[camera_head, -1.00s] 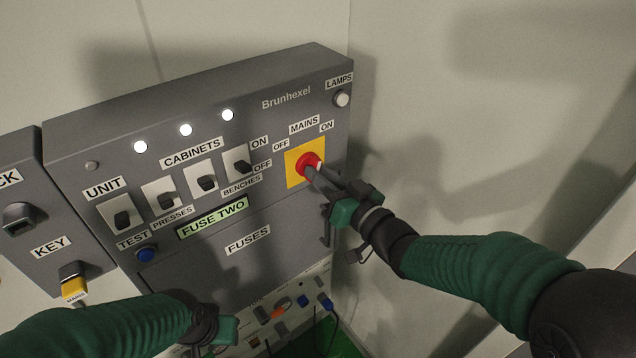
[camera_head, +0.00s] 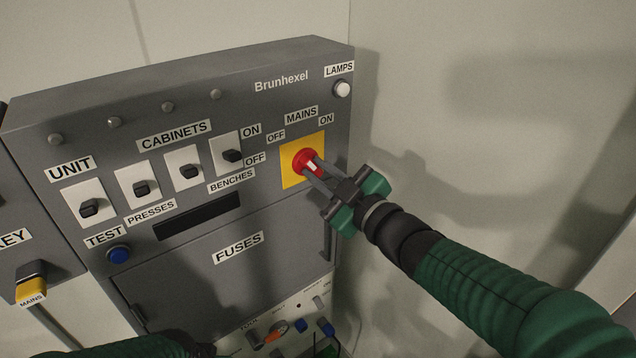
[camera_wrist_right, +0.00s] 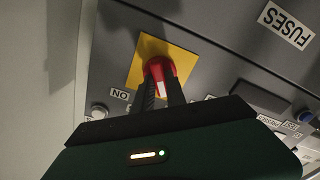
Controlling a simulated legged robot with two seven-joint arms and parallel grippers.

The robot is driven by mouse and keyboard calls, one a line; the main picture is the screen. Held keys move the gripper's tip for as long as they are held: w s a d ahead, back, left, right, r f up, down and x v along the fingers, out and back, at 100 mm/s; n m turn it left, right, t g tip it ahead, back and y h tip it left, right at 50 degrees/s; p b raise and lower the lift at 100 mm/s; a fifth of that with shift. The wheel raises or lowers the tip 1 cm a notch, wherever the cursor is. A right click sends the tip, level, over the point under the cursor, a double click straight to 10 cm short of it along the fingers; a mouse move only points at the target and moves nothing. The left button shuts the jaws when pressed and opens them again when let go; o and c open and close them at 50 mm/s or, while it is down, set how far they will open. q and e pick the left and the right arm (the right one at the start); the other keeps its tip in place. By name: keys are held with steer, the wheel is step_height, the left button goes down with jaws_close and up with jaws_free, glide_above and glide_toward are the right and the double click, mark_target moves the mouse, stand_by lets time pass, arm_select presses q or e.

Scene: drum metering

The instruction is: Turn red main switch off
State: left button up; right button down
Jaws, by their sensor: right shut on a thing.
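The red main switch (camera_head: 304,161) is a round red knob on a yellow plate (camera_head: 292,178), under the MAINS label with OFF and ON marks. Its white marker line points down and to the right in the head view. My right gripper (camera_head: 313,168) is shut on the red knob. The right wrist view also shows the knob (camera_wrist_right: 158,70) between the two dark fingers. The display (camera_head: 198,216) is dark, and the indicator lamps along the panel top are unlit. My left arm shows at the bottom left edge; its gripper's fingers are out of view.
Several black cabinet switches (camera_head: 189,171) sit left of the main switch. A blue TEST button (camera_head: 119,254) and a white LAMPS button (camera_head: 342,89) are on the same panel. A yellow-tagged key (camera_head: 31,290) hangs at left. The wall on the right is bare.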

steer(key=shift+s+a+n+b, duration=0.1)
steer(key=shift+n+b, duration=0.65)
steer(key=shift+n, duration=0.35)
